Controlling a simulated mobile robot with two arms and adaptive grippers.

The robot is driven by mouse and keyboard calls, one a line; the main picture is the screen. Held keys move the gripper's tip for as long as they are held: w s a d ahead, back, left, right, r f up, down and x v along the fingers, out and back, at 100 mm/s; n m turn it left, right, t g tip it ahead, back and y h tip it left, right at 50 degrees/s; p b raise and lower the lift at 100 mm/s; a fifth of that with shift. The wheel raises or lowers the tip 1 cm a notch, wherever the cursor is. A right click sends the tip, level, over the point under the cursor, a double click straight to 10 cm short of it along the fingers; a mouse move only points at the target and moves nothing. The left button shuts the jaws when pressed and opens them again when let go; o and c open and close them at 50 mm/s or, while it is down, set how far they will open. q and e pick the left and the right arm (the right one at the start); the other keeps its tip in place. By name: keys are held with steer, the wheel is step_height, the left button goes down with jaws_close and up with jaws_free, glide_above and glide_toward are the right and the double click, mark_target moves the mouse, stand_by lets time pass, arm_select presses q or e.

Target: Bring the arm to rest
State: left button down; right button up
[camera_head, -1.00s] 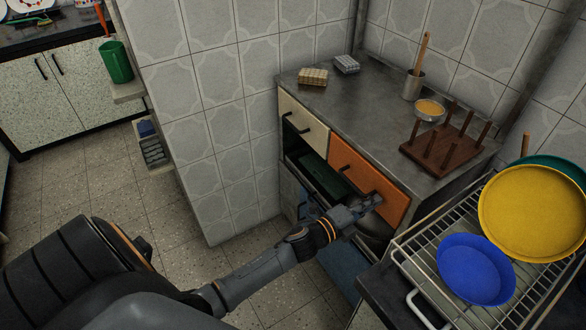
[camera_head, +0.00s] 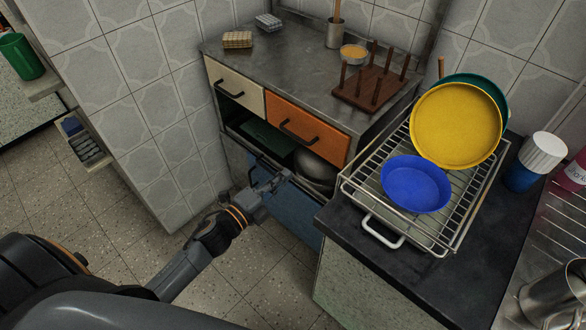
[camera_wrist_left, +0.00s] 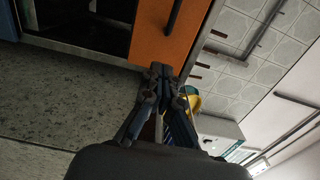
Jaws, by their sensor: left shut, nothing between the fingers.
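My left gripper (camera_head: 275,182) is shut and empty. It is in front of the cabinet, below and to the left of the orange drawer (camera_head: 283,122), in front of the blue lower panel (camera_head: 285,212). The orange drawer's black handle (camera_head: 298,133) is clear of the fingers. In the left wrist view the fingertips (camera_wrist_left: 161,75) are together with nothing between them, and the orange drawer front (camera_wrist_left: 160,37) shows beyond them. My right gripper is in neither view.
A wire rack (camera_head: 362,190) with a yellow plate (camera_head: 455,125) and a blue bowl (camera_head: 415,185) stands on the dark counter (camera_head: 470,262) at right. A steel bowl (camera_head: 313,168) sits in the open shelf. The speckled floor (camera_head: 125,232) at left is clear.

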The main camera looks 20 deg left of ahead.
arm_select(q)
steer(key=s+a+f+n+g+y+p, duration=0.1)
steer(key=s+a+f+n+g+y, duration=0.25)
steer(key=f, duration=0.65)
steer(key=s+f+n+g+p, duration=0.1)
steer(key=s+f+n+g, duration=0.1)
steer(key=s+f+n, duration=0.55)
steer(key=s+a+f+n+g+y+p, duration=0.1)
steer(key=s+a+f+g+y, duration=0.15)
steer(key=f, duration=0.95)
steer(key=s+d+f+n+g+p, duration=0.1)
steer(key=s+f, duration=0.5)
steer(key=s, duration=0.8)
steer(key=s+d+f+n+g+p, duration=0.1)
steer(key=s+d+f+n+g, duration=0.2)
steer(key=s, duration=1.1)
step_height(320, 180, down, 4)
steer(key=n+g, duration=0.3)
steer(key=g, duration=0.1)
steer(key=shift+s+n, duration=0.2)
steer(key=shift+n, duration=0.1)
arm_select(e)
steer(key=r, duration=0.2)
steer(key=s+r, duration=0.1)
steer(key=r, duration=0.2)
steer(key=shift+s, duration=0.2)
arm_select(q)
steer(key=shift+r, duration=0.1)
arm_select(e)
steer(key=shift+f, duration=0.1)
